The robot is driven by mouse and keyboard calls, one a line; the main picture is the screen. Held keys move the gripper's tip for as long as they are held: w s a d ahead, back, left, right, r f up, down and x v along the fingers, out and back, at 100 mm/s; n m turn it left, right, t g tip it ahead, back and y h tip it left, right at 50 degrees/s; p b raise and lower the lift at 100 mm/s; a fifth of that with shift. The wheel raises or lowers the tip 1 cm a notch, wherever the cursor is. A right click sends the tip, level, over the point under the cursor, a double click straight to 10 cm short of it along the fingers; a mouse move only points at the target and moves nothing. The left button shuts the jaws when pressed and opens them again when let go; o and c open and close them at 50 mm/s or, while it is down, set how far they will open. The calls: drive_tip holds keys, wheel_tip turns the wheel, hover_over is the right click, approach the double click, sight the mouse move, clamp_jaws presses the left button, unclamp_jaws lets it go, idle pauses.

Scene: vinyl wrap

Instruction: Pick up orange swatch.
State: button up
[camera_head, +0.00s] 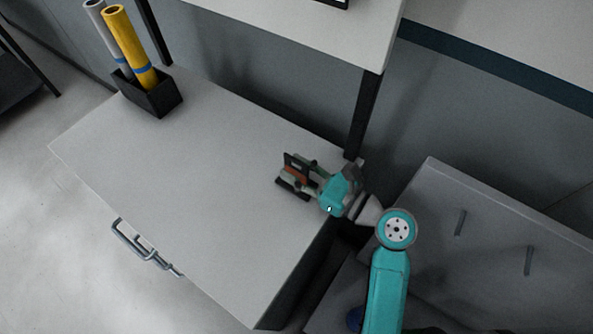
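The orange swatch (298,174) is a small orange patch at a black holder (284,182) near the right end of the grey table. Only part of the swatch shows, because the holder and my gripper hide the rest. My gripper (302,175) reaches in from the right, low over the tabletop, with its fingers around or beside the swatch. The view is too small to tell whether the fingers touch the swatch or how far apart they are.
A black bin (153,97) with a yellow roll (130,46) and a grey roll (103,37) stands at the table's back left. The middle of the tabletop (190,180) is clear.

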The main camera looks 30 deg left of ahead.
drive_tip(key=shift+a, duration=0.1)
clamp_jaws()
wheel_tip(320, 180, up, 10)
drive_tip(key=shift+r, duration=0.1)
idle(0.6)
